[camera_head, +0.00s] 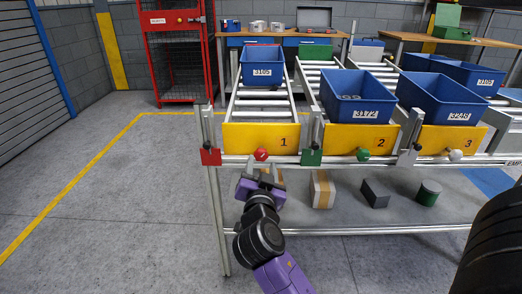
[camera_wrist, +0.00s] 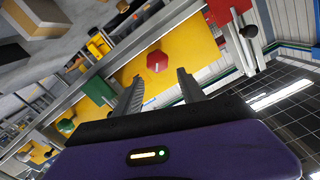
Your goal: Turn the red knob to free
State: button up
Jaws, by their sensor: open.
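In the wrist view the red knob (camera_wrist: 157,61) appears as a red, many-sided cap against yellow. My gripper (camera_head: 264,170) is just below the knob in the head view. In the wrist view my gripper (camera_wrist: 160,76) is open and empty, with its two fingers spread and pointing toward the knob. The knob lies just beyond the fingertips, roughly between their lines. Contact does not show. No "free" mark can be read.
A red block (camera_head: 210,157) with an upright post stands left of the knob, and a green block (camera_head: 312,157) right of it. A green knob (camera_head: 363,154) and a white knob (camera_head: 455,155) sit on lanes 2 and 3. Blue bins stand on the rollers. Boxes lie on the lower shelf.

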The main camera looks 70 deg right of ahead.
aim_at(261, 157)
jog(key=shift+w+d+f+n+p, duration=0.25)
jog(key=shift+w+d+n+p, duration=0.3)
jog(key=shift+d+n+p, duration=0.85)
jog(key=shift+w+d+f+n+p, duration=0.4)
jog(key=shift+d+n+p, duration=0.6)
jog(key=shift+n+p, duration=0.75)
jog(key=shift+w+d+f+n+p, duration=0.15)
jog(key=shift+w+d+n+p, duration=0.5)
jog(key=shift+d+n+p, duration=0.9)
jog(key=shift+a, duration=0.35)
grip_shut()
